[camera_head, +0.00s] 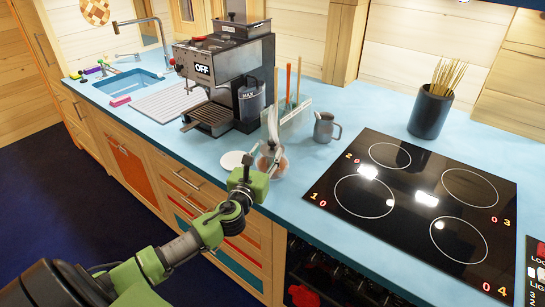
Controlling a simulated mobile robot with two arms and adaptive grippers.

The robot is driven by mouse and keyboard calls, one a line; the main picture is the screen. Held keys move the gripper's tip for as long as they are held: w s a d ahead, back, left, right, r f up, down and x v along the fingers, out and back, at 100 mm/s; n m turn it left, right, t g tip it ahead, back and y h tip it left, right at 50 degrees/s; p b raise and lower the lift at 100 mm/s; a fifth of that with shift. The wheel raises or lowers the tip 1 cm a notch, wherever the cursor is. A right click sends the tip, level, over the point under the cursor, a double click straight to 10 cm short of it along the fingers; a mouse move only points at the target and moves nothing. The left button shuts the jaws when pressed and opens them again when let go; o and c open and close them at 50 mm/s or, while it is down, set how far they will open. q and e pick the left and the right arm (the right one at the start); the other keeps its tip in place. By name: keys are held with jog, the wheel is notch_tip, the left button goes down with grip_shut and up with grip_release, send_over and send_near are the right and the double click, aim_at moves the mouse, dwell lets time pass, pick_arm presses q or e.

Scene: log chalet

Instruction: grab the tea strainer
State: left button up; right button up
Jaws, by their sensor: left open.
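My left arm comes in from the lower left, and its gripper (246,172) is at the counter's front edge. It is open, seen from behind, with its fingertips partly hidden. Just beyond it stands a small glass-like vessel with a reddish-brown tint (279,164), with a pale upright piece (272,125) at its top. A small white round dish (232,160) lies just left of the gripper. I cannot clearly make out the tea strainer; it may be among these small things or hidden by the gripper. My right gripper is not in view.
A coffee machine (222,70) stands behind the gripper, beside a rack with upright sticks (290,105). A metal pitcher (325,128) is right of these. A black cooktop (410,195) and a dark utensil pot (430,112) are farther right. Blue counter (345,105) is clear between them.

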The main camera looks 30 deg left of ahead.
aim_at(271, 144)
pick_arm(q)
jog(key=shift+p+x, duration=0.45)
jog(key=shift+x, duration=3.05)
jog(key=shift+s, duration=0.1)
jog(key=shift+c, duration=0.4)
grip_shut()
